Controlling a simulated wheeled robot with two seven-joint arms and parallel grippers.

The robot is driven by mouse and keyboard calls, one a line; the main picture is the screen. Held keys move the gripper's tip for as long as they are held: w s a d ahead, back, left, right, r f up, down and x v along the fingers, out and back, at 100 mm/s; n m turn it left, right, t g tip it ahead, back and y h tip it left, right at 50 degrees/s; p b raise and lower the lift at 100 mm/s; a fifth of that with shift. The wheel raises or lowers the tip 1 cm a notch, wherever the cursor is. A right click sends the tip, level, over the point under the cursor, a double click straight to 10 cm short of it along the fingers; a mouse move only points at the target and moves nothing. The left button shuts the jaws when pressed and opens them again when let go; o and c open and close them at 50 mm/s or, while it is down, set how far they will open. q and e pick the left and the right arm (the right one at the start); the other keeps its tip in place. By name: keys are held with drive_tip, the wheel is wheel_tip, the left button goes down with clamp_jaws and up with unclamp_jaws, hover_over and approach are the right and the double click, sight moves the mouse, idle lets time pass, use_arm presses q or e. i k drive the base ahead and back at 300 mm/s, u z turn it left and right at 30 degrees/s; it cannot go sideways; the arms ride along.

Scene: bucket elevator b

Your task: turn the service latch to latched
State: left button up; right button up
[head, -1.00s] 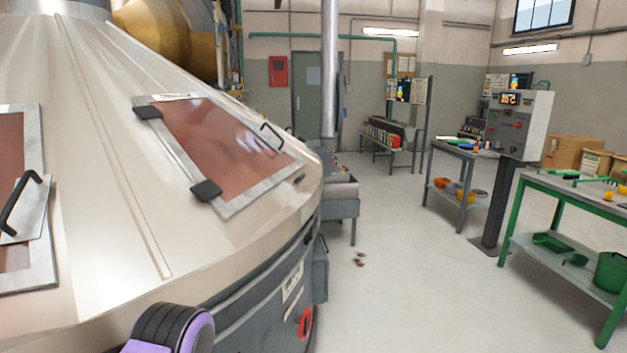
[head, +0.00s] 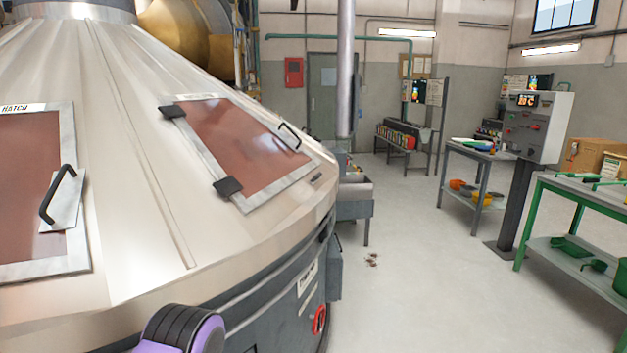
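I cannot make out a service latch for certain. A large cream conical machine hood fills the left of the head view. One hatch (head: 245,150) on it has a reddish panel, dark hinges and a black handle (head: 290,137). A second hatch (head: 30,190), with a label reading HATCH, is at the left edge and has a black handle (head: 58,194). A red round part (head: 319,320) sits low on the machine's dark side. A purple and black part of my arm shows at the bottom. Neither gripper is in view.
A control post (head: 534,127) with a display stands at the right. A green table (head: 575,187) and a grey table (head: 478,152) hold small items. Cardboard boxes (head: 590,157) are behind. The grey floor between machine and tables is mostly clear, with small brown scraps (head: 372,260).

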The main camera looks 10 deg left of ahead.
sight(319, 176)
drive_tip(key=u, duration=0.45)
drive_tip(key=k, duration=0.2)
drive_tip(key=z, duration=1.3)
drive_tip(key=i, duration=1.1)
drive_tip(key=u, duration=0.45)
drive_tip(key=i, duration=0.8)
drive_tip(key=u, duration=0.6)
